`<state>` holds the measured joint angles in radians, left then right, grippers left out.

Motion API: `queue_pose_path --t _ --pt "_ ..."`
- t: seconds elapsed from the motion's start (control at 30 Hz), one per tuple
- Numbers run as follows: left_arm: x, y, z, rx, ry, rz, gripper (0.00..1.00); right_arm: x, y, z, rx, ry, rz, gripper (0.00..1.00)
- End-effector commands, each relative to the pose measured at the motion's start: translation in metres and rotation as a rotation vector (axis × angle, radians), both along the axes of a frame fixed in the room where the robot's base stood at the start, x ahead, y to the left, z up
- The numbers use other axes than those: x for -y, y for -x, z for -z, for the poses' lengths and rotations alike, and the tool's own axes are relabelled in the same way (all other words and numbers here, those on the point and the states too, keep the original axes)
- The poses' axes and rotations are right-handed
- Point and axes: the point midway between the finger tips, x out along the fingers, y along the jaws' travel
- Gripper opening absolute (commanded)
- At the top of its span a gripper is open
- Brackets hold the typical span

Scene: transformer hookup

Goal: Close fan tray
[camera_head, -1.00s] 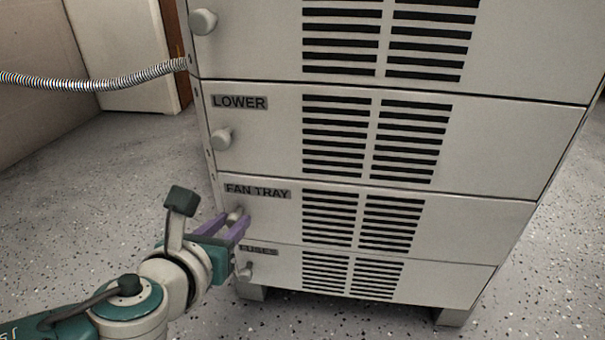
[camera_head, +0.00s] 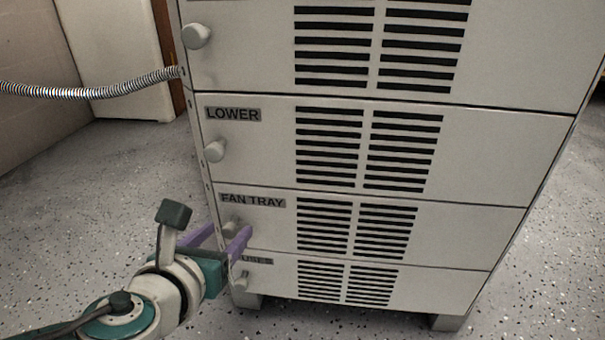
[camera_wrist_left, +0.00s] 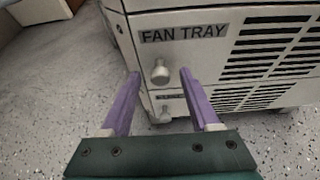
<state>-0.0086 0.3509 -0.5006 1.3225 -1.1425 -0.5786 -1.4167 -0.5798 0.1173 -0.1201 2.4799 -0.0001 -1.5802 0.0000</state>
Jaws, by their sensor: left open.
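The fan tray (camera_head: 278,240) is a grey slatted drawer front labelled "FAN TRAY", low on the cabinet. Its face looks about level with the panels above and below; I see no clear gap. Its round knob (camera_head: 230,226) is at the left end, partly hidden by my fingers. My left gripper (camera_head: 226,234) is open, its purple fingers on either side of the knob. In the left wrist view the knob (camera_wrist_left: 160,72) shows between the spread fingertips (camera_wrist_left: 160,75), with space on both sides. I cannot tell how deep the fingers reach. My right gripper is not in view.
The "LOWER" panel (camera_head: 258,150) with its own knob (camera_head: 215,151) is above. The fuses panel (camera_head: 290,280) is below, its label partly covered by my gripper. A ribbed conduit (camera_head: 90,91) enters the cabinet from the left. The speckled floor (camera_head: 80,220) at left is clear.

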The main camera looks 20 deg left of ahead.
Motion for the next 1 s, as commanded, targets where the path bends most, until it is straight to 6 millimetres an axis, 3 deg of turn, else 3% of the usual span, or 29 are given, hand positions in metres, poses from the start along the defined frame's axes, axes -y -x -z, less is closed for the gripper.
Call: queue_pose_path --t 0.03,0.2,0.4,0.6,1.0 --pt "0.002 0.009 -0.009 -0.004 0.0 0.001 0.62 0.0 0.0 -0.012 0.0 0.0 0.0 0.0" --pt "0.01 0.042 -0.023 -0.006 0.002 0.001 0.62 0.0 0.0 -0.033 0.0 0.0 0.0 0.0" --pt "0.016 0.07 -0.033 -0.004 0.001 0.0 0.62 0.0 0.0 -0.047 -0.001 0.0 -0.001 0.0" --pt "0.019 0.079 -0.034 -0.001 0.0 -0.001 0.62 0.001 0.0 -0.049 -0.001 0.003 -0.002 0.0" --pt "0.019 0.079 -0.034 -0.001 0.001 -0.001 0.62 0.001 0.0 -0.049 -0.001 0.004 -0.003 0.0"
